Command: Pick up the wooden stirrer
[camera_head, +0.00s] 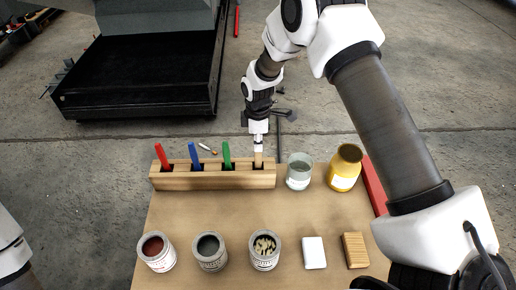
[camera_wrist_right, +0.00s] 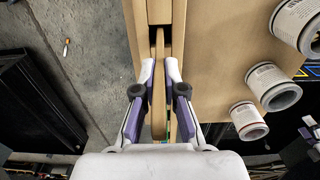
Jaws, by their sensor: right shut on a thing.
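The wooden stirrer (camera_head: 258,160) is a flat tan stick. It stands upright in the rightmost slot of the wooden rack (camera_head: 212,181) at the back of the table. My right gripper (camera_head: 258,146) comes down from above and is shut on the stirrer's upper part. In the right wrist view the stirrer (camera_wrist_right: 158,105) lies between the two fingertips (camera_wrist_right: 159,68). Its lower end is hidden in the rack. My left gripper is out of view; only a piece of the left arm shows at the left edge.
Red (camera_head: 162,156), blue (camera_head: 194,156) and green (camera_head: 226,155) sticks stand in the other slots. A glass (camera_head: 299,172) and a yellow jar (camera_head: 344,168) stand right of the rack. Several cans, a white block (camera_head: 314,252) and a ribbed wooden block (camera_head: 355,250) line the front.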

